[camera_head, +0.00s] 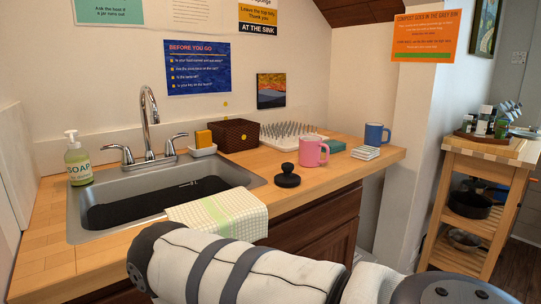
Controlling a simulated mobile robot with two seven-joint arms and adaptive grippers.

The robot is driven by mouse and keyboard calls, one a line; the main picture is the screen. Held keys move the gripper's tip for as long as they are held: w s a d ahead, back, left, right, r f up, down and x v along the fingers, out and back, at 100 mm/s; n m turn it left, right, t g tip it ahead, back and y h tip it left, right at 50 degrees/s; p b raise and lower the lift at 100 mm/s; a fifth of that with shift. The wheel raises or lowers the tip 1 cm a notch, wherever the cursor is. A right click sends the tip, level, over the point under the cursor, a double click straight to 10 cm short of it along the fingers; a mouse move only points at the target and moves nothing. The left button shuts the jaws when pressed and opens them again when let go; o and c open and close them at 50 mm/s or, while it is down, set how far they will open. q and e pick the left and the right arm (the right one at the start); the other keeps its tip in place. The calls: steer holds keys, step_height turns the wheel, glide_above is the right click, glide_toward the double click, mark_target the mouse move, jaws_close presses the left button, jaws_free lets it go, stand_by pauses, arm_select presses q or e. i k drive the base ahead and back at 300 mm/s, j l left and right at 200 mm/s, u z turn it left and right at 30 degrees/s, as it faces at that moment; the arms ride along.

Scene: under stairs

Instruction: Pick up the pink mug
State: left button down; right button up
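The pink mug (311,151) stands upright on the wooden counter (265,190), right of the sink, with its handle toward the right. Part of my own arm, white with dark bands, crosses the lower part of the head view in front of the counter. Neither gripper shows in the view, so nothing is seen touching the mug.
A black knobbed object (287,177) stands just in front of the mug. A blue mug (376,135), white coasters (365,152) and a green item (335,146) are to its right. A drying rack (290,134) is behind. A towel (218,215) hangs over the sink's front edge.

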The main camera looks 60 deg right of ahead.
mark_target(310, 147)
steer(key=j+z, duration=0.15)
steer(key=z, duration=2.1)
steer(key=k+l, duration=0.05)
steer(key=l, duration=0.05)
